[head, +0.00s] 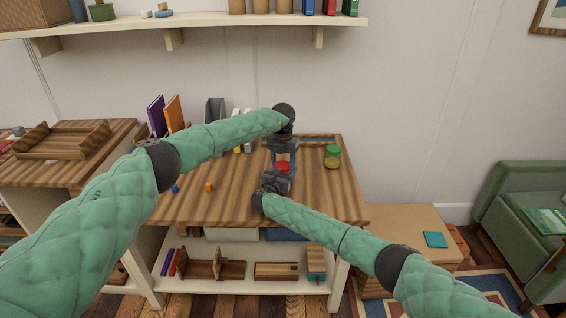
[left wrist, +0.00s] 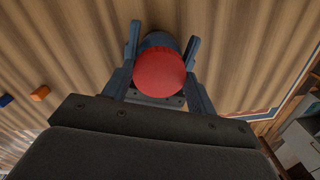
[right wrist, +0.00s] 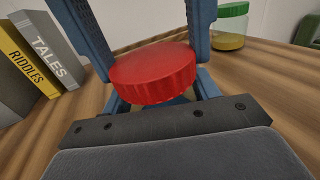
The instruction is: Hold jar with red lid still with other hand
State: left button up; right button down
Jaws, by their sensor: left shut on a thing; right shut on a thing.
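The jar with red lid (head: 282,167) stands on the plank-topped table (head: 235,205), its body mostly hidden by my grippers. My left gripper (head: 284,158) reaches down from behind and above it. In the left wrist view the round red lid (left wrist: 160,73) lies between its fingers. My right gripper (head: 276,177) comes in from the front, low down. In the right wrist view the ribbed red lid (right wrist: 153,72) sits level, with blue-grey fingers on both sides. Both grippers are shut at the jar; the exact contact points are partly hidden.
A jar with green lid and yellow contents (head: 332,158) stands close to the right. An orange block (head: 209,187) and a blue block (head: 175,188) lie on the table's left half. Books (head: 165,115) stand at the back left. The table's front left is mostly clear.

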aim_at(283, 164)
pick_arm(q)
jog(key=shift+d+r, duration=0.15)
jog(key=shift+r, duration=0.05)
pick_arm(e)
jog(key=shift+a, duration=0.1)
pick_arm(q)
jog(key=shift+r, duration=0.65)
pick_arm(e)
jog(key=shift+f, duration=0.1)
pick_arm(q)
jog(key=shift+r, duration=0.2)
jog(key=shift+r, duration=0.1)
jog(key=shift+r, duration=1.9)
pick_arm(e)
jog(key=shift+c, duration=1.6)
grip_release()
jog(key=shift+s, duration=0.1)
